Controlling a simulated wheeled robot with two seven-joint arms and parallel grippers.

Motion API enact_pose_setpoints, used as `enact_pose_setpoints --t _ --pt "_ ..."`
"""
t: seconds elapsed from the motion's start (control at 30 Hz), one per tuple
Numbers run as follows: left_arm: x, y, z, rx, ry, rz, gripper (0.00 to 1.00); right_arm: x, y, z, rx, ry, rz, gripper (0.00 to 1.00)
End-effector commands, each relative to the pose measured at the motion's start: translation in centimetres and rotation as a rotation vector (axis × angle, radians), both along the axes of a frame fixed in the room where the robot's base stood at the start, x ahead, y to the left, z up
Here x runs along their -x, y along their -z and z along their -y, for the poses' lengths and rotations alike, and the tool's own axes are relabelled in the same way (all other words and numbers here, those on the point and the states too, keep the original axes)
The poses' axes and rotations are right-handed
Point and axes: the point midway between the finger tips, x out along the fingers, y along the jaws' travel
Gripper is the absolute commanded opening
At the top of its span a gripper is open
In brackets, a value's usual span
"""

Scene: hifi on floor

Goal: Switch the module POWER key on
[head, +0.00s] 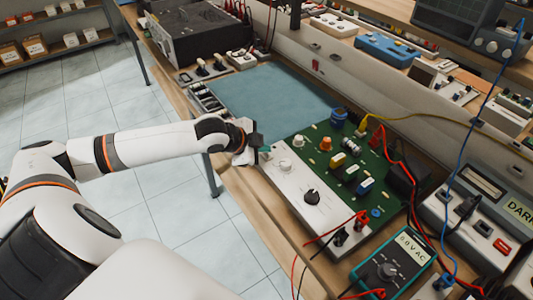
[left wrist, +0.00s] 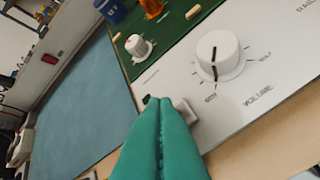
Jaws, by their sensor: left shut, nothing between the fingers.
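The hifi module has a white front panel (head: 325,216) joined to a green circuit board (head: 325,130). My left gripper (head: 262,151) is at the far left end of the panel. In the left wrist view its teal fingers (left wrist: 160,108) are pressed together with nothing between them. Their tips are at a small white key (left wrist: 186,109) at the panel's corner, partly hidden by the fingers; I take it for the POWER key. I cannot tell whether they touch it or how it is set. The white VOLUME knob (left wrist: 218,54) is to its right. My right gripper is not in view.
A smaller white knob (left wrist: 138,46) stands close beyond the fingers. A black knob (head: 312,197) stands farther along the panel. A multimeter (head: 394,263) and red leads lie at the near right. The blue-green mat (head: 270,98) beyond the module is clear.

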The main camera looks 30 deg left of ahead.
Motion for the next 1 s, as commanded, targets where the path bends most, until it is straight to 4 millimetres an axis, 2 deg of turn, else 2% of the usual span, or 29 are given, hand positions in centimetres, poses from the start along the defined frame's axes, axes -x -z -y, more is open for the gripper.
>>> enact_pose_setpoints --t 1.0 --pt "0.02 0.9 0.0 -0.001 -0.001 -0.001 0.0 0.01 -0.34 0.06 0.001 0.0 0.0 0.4"
